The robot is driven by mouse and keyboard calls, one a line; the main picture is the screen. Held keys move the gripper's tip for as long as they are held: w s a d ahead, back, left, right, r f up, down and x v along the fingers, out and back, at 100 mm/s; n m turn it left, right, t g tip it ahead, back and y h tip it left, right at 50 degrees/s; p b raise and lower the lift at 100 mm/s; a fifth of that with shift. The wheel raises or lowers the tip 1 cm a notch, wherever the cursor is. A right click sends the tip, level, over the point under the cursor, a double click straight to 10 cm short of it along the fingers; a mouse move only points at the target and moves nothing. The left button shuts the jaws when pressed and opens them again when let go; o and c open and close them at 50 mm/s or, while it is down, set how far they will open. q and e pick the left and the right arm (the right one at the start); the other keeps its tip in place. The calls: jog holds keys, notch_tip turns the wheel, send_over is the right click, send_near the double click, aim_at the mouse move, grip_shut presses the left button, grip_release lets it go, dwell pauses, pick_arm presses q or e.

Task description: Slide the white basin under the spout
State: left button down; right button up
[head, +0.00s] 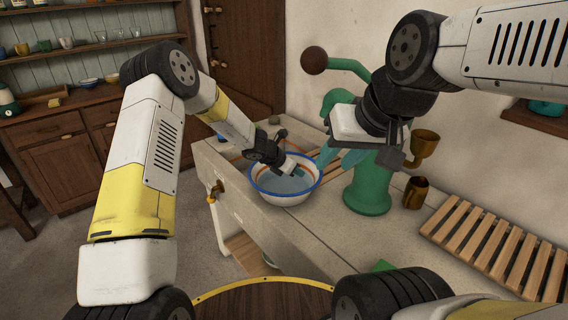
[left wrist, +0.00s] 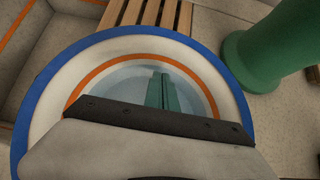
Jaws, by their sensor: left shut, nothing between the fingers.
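The white basin (head: 270,190), with a blue rim and an orange band, stands on the stone counter beside the green pump (head: 367,188). My left gripper (head: 299,172) is shut and empty, its fingertips inside the basin's opening. In the left wrist view the closed green fingers (left wrist: 161,92) show over the pale bottom of the basin (left wrist: 235,100); whether they touch it is unclear. My right gripper (head: 340,157) is in front of the pump, its jaws partly hidden. It covers much of the pump's middle, so I cannot make out the spout clearly.
A wooden slatted rack (head: 495,245) lies on the counter at the right. A brass cup (head: 416,192) stands beside the pump. Another slatted rack (left wrist: 150,13) lies behind the basin. A brass tap (head: 215,190) sticks out of the counter's front. A round wooden top (head: 265,300) is nearest me.

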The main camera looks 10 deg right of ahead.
pick_arm(q)
jog(key=shift+w+d, duration=0.5)
jog(key=shift+d, duration=0.15)
jog(key=w+d, duration=0.2)
jog(key=d, duration=0.1)
jog(key=w+d, duration=0.2)
jog(key=d, duration=0.2)
jog(key=w+d, duration=0.3)
jog(key=d, duration=0.1)
jog(key=shift+w, duration=0.1)
